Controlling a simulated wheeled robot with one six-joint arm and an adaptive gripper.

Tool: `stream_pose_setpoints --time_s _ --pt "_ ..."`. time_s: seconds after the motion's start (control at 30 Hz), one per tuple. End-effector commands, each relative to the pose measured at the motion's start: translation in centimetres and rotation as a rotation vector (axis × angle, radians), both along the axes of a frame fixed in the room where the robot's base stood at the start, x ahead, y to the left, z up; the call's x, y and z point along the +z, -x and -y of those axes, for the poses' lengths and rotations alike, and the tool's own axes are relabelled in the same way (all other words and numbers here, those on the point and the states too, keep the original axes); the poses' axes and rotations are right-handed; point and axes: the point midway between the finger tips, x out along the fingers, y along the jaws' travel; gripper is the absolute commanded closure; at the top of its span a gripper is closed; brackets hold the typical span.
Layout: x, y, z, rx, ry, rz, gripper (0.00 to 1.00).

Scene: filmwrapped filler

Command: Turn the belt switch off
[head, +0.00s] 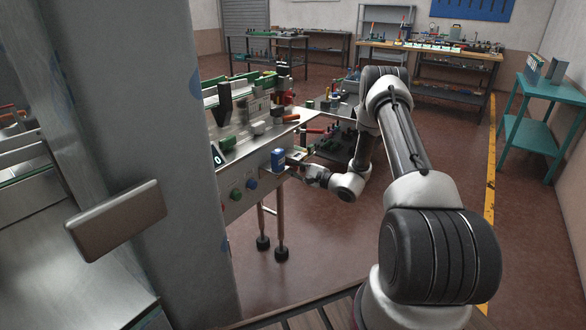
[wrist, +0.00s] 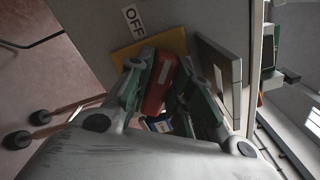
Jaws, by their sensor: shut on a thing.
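The belt switch shows in the wrist view as a red handle (wrist: 160,84) in front of a yellow plate (wrist: 150,48). A white label reading OFF (wrist: 133,20) is beside the plate. My gripper (wrist: 161,78) has one finger on each side of the red handle and is shut on it. In the head view my gripper (head: 300,166) is at the right end of the machine's front panel, beside a blue box (head: 278,160). The red handle cannot be made out in the head view.
The front panel carries a green button (head: 236,195) and a blue button (head: 252,184). A grey pillar (head: 150,110) with a flat box stands at the left. Workbenches (head: 430,55) and a teal table (head: 545,100) stand farther back. The floor right of my arm is clear.

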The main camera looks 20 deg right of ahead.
Motion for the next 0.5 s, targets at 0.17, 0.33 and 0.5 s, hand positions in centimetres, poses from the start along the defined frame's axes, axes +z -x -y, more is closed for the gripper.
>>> stream_pose_setpoints --time_s 0.17,0.33,0.5 --pt "-0.16 0.08 -0.1 0.001 0.137 0.094 1.0" --pt "-0.32 0.12 -0.16 0.001 0.263 0.18 1.0" --pt "-0.46 0.15 -0.2 0.001 0.373 0.254 1.0"
